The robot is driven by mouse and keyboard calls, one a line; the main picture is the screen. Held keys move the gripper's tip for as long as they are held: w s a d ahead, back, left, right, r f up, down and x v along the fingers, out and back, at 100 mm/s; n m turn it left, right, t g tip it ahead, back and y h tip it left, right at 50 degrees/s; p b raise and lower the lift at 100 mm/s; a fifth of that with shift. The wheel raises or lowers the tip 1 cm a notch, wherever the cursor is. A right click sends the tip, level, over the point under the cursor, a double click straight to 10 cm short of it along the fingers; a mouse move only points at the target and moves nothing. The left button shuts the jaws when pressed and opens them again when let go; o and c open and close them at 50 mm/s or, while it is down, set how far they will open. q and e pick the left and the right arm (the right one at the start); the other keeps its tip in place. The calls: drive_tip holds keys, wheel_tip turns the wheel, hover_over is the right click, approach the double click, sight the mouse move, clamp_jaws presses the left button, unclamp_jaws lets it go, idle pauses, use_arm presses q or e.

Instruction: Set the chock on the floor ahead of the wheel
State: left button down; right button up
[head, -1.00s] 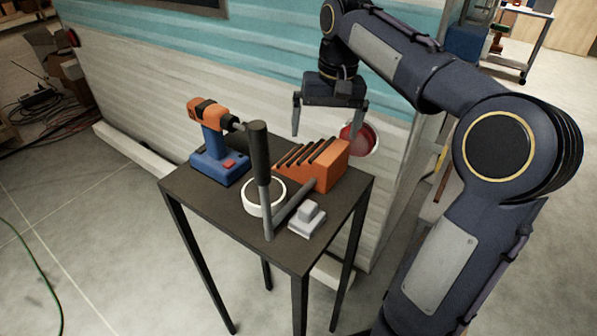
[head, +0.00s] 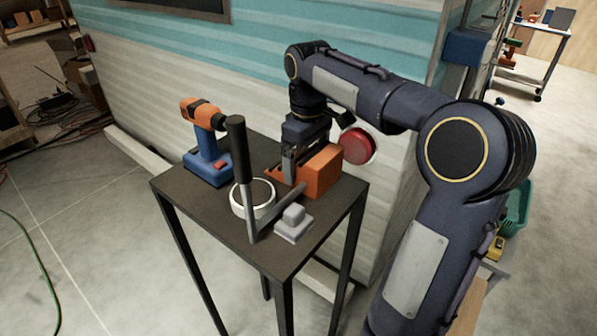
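The chock (head: 318,172) is an orange wedge on the dark table (head: 190,198), its tall end to the right and its low end to the left. My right gripper (head: 290,170) is down at the chock from above, with one finger in front of its near side. The other finger is hidden, so I cannot tell whether the fingers grip it. The chock appears to rest on the tabletop. My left gripper is not in view. No wheel shows.
The camper wall (head: 150,80) with a red lamp (head: 358,146) stands behind. Floor at left is mostly clear.

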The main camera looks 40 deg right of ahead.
drive_tip(key=shift+f, duration=0.85)
drive_tip(key=shift+c, duration=0.4)
drive_tip(key=shift+r, duration=0.1)
drive_tip(key=c, duration=1.7)
drive_tip(key=shift+r, duration=0.15)
